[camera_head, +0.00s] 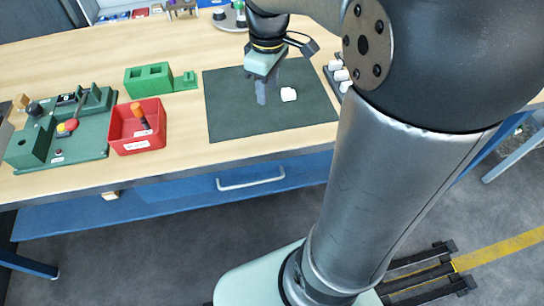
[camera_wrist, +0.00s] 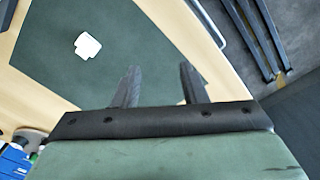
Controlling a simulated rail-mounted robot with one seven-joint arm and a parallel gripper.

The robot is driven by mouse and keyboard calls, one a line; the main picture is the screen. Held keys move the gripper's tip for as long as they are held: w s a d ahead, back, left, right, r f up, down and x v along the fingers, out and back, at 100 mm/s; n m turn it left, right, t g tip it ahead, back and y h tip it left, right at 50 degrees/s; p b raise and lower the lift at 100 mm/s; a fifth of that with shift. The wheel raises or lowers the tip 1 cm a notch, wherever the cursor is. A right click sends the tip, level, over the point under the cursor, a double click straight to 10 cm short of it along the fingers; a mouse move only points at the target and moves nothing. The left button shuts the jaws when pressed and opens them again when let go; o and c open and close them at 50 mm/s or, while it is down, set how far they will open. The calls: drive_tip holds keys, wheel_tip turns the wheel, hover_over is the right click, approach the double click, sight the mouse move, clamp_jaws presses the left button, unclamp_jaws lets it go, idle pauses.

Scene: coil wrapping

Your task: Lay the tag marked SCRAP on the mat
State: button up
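A dark green mat (camera_head: 225,118) lies on the wooden table, and it also fills much of the wrist view (camera_wrist: 40,50). One white tag (camera_head: 288,94) lies on the right part of the mat; it shows in the wrist view (camera_wrist: 87,45) as a small white piece with a tab. No marking on it is readable. My gripper (camera_head: 262,100) is over the mat, left of the white tag in the head view. In the wrist view my gripper (camera_wrist: 158,78) has its fingers apart with nothing between them.
A dark rack with several white pieces (camera_head: 341,75) stands right of the mat, partly behind my arm. Left of the mat are a green block (camera_head: 150,80), a red bin (camera_head: 127,146) with an orange-topped item, and a green fixture (camera_head: 80,150). A round grey tray (camera_head: 226,22) stands behind.

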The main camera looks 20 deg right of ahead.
drive_tip(key=s+a+f+m, duration=0.3)
drive_tip(key=s+m, duration=0.1)
drive_tip(key=s, duration=0.4)
drive_tip(key=s+a+f+m, duration=0.2)
drive_tip(key=s+f+m, duration=0.1)
drive_tip(key=s, duration=0.4)
drive_tip(key=shift+s+a+f+m, duration=0.3)
drive_tip(key=shift+s+a+m, duration=0.05)
drive_tip(key=shift+a+m, duration=0.05)
